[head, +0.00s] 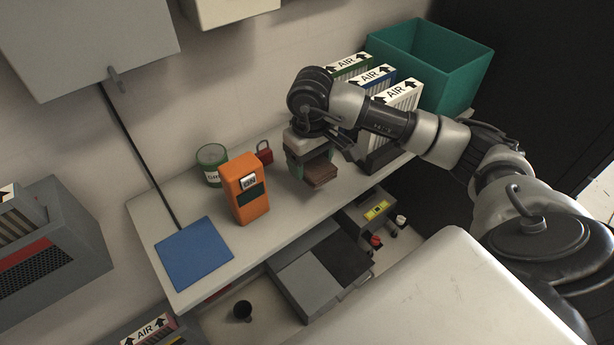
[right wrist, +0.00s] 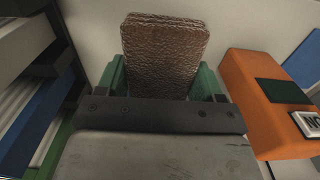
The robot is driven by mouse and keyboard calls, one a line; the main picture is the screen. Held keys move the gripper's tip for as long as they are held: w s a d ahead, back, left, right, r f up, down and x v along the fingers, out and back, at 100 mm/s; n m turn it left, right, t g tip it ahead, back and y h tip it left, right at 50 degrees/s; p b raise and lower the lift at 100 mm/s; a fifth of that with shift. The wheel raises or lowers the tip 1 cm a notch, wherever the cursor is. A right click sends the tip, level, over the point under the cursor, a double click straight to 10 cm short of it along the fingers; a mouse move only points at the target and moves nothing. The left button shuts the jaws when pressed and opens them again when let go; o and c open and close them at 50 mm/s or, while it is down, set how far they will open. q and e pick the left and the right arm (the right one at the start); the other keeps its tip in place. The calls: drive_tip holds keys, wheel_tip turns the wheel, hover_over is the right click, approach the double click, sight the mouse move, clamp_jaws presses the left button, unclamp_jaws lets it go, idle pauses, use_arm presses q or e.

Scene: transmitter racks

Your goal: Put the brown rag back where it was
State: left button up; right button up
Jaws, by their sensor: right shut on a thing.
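The brown rag (head: 321,171) is a folded, textured pad. My right gripper (head: 311,160) is shut on it, over the light shelf between the orange meter and the air filters. In the right wrist view the rag (right wrist: 165,50) stands out beyond the gripper (right wrist: 163,84), between its green fingers. I cannot tell whether the rag touches the shelf. My left gripper is not in view.
The shelf (head: 277,240) holds a blue mat (head: 194,252), an orange meter (head: 246,188), a green-rimmed can (head: 212,164), a red padlock (head: 265,152), several air filters (head: 399,97) and a teal bin (head: 445,65). Shelf between mat and meter is clear.

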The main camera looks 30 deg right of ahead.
drive_tip(key=shift+s+f, duration=0.2)
drive_tip(key=shift+f, duration=1.15)
wheel_tip(320, 180, down, 3)
drive_tip(key=shift+w+f, duration=0.1)
drive_tip(key=shift+f, duration=0.25)
drive_tip(key=o, duration=0.8)
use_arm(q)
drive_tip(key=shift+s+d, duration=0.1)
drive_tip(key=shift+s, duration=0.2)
use_arm(e)
drive_tip(key=shift+o, duration=0.2)
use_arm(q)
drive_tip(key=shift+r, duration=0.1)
